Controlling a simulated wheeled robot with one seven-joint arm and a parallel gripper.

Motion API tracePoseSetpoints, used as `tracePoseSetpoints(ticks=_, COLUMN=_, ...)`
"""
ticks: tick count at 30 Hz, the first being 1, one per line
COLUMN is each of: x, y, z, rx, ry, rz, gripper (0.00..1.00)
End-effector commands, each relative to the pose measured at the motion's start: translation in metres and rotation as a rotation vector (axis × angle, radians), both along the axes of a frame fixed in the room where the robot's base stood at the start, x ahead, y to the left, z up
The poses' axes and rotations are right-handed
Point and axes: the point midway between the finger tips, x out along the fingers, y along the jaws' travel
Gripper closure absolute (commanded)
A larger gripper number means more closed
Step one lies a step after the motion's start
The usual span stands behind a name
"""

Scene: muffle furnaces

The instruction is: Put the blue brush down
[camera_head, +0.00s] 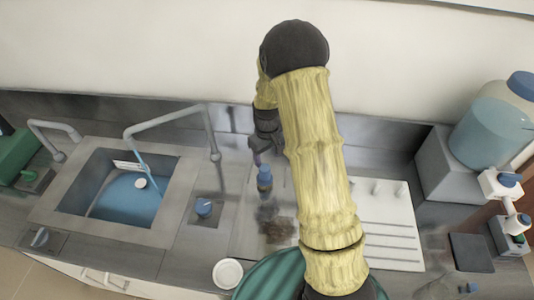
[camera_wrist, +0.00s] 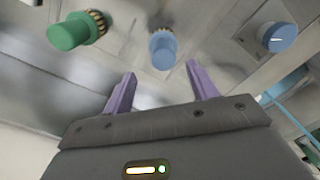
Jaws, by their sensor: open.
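The blue brush (camera_head: 264,178) stands on the drainboard area right of the sink, below my gripper (camera_head: 262,153) in the head view. In the wrist view the blue brush (camera_wrist: 162,48) shows end-on, just beyond and between the two purple fingertips of my gripper (camera_wrist: 161,70). The fingers are spread with a gap between them, and nothing is held. The brush looks apart from the fingers, though the exact distance is hard to tell. A green brush (camera_wrist: 72,31) is to its left in the wrist view; my arm seems to hide it in the head view.
A sink (camera_head: 125,190) with blue water and a tap (camera_head: 170,120) lies left. A blue knob (camera_head: 204,207) sits between sink and drainboard (camera_head: 385,210). A small white dish (camera_head: 227,273) is at the front. A large bottle (camera_head: 495,120) stands on a grey block at right.

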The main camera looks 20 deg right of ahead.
Motion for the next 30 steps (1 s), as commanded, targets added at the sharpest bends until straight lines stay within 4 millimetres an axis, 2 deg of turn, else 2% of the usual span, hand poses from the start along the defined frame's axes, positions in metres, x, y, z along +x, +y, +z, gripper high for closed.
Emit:
tracePoseSetpoints(ticks=3, x=0.001, y=0.0, z=0.013, rx=0.001, ry=-0.002, rz=-0.001, gripper=0.42)
tracePoseSetpoints(ticks=7, x=0.0, y=0.0, z=0.019, rx=0.0, ry=-0.001, rz=-0.001, gripper=0.42)
tracePoseSetpoints(ticks=25, x=-0.002, y=0.0, z=0.022, rx=0.0, ry=-0.003, rz=-0.005, gripper=0.42)
tracePoseSetpoints(ticks=30, x=-0.02, y=0.001, z=0.045, rx=0.003, ry=-0.032, rz=-0.052, gripper=0.42)
